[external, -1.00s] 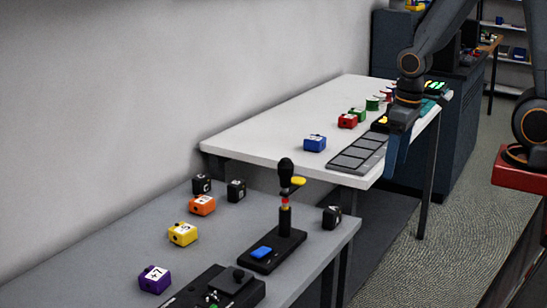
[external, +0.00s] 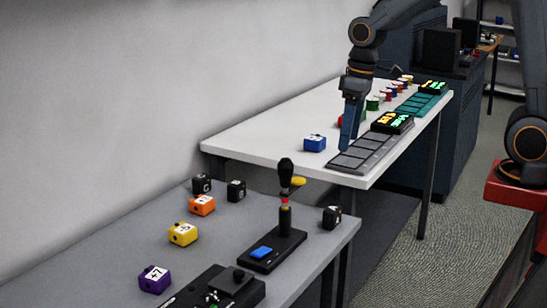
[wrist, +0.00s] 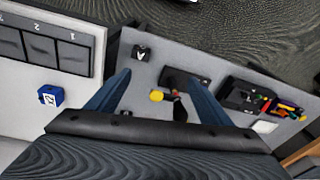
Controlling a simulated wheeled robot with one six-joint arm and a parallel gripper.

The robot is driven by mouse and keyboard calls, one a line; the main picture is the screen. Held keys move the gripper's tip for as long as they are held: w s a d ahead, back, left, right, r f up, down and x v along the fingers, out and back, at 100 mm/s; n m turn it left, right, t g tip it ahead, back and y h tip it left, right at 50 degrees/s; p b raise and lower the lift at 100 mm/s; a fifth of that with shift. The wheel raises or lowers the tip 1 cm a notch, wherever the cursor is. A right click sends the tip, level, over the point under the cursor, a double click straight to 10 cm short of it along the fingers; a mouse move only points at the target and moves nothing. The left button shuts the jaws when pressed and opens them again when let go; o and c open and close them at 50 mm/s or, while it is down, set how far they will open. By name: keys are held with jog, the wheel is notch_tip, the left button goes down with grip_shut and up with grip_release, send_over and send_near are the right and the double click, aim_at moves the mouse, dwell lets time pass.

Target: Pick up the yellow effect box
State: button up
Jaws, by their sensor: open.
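The yellow effect box (external: 183,234) sits on the grey table in the external view, with a white label on top. It lies between the orange box (external: 202,205) and the purple box (external: 154,279). My gripper (external: 347,145) is over the white table, right of the blue box (external: 308,143), well apart from the yellow box. In the wrist view my gripper (wrist: 160,88) shows two blue fingers spread with nothing held. I do not make out the yellow box there; the yellow piece between the fingers is the lever stand's knob (wrist: 156,95).
The lever stand (external: 285,250) rises from the grey table, right of the yellow box. A black control box (external: 225,288) is at the front, and small black boxes (external: 236,190) stand behind. A grey numbered pad (external: 362,152) lies on the white table (external: 255,140).

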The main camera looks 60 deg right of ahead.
jog(key=w+a+n+y+b, duration=0.15)
jog(key=w+a+b, duration=0.25)
jog(key=w, duration=0.6)
jog(key=w+a+n+y+b, duration=0.1)
jog(key=w+a+n+b, duration=0.25)
jog(key=w, duration=0.65)
jog(key=n+y+b, duration=0.3)
jog(key=n+b, duration=0.4)
jog(key=b, duration=0.2)
send_over(184, 227)
jog(key=d, duration=0.3)
jog(key=shift+g, duration=0.4)
jog(key=f, duration=2)
jog(key=shift+s+f, duration=0.15)
jog(key=shift+s, duration=0.15)
jog(key=shift+w+x, duration=0.2)
jog(key=shift+x, duration=2.45)
jog(key=shift+d, duration=0.15)
jog(key=c, duration=1.3)
